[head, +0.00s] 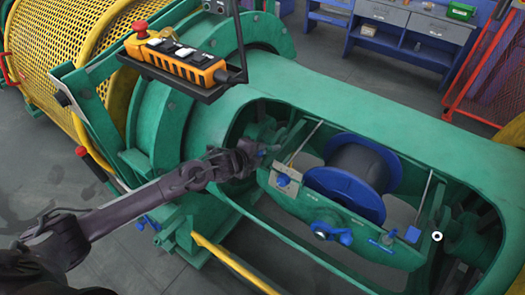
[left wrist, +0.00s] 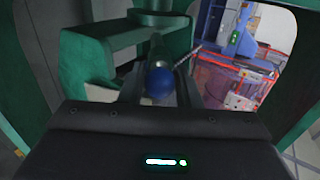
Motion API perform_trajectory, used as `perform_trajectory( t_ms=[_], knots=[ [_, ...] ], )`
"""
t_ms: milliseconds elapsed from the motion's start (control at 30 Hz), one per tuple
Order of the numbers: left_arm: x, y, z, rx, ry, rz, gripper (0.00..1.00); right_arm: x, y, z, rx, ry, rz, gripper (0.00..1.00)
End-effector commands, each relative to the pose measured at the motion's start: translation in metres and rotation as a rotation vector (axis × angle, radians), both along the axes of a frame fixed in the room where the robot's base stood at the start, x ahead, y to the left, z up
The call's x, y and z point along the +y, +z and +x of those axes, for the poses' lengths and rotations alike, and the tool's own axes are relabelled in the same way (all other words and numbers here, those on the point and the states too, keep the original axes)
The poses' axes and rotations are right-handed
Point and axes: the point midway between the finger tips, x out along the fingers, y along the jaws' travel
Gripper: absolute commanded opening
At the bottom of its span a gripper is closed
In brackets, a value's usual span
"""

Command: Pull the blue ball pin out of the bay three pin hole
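The blue ball pin (left wrist: 159,82) shows in the left wrist view as a round blue ball, with a green part behind it. My left gripper (left wrist: 158,90) has its fingers on either side of the ball, which nearly fills the gap. I cannot tell whether the fingers press on it. In the head view my left gripper (head: 258,154) is at the left end of the green cradle, inside the opening of the green tube. The pin hole itself is hidden. My right gripper is not in view.
The green cradle carries a blue-flanged spool (head: 365,165). A blue handle (head: 331,233) and another blue ball (head: 283,180) are on the cradle. An orange control box (head: 172,62) hangs above my left arm. The tube's rim surrounds the opening closely.

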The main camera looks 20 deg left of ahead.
Motion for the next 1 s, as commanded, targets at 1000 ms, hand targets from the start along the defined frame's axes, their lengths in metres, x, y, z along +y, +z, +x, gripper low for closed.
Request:
perform_trajectory(
  t_ms=[1000],
  knots=[
    [0.007, 0.014, -0.019, 0.001, 0.001, 0.001, 0.0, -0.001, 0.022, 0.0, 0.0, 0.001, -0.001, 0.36]
  ],
)
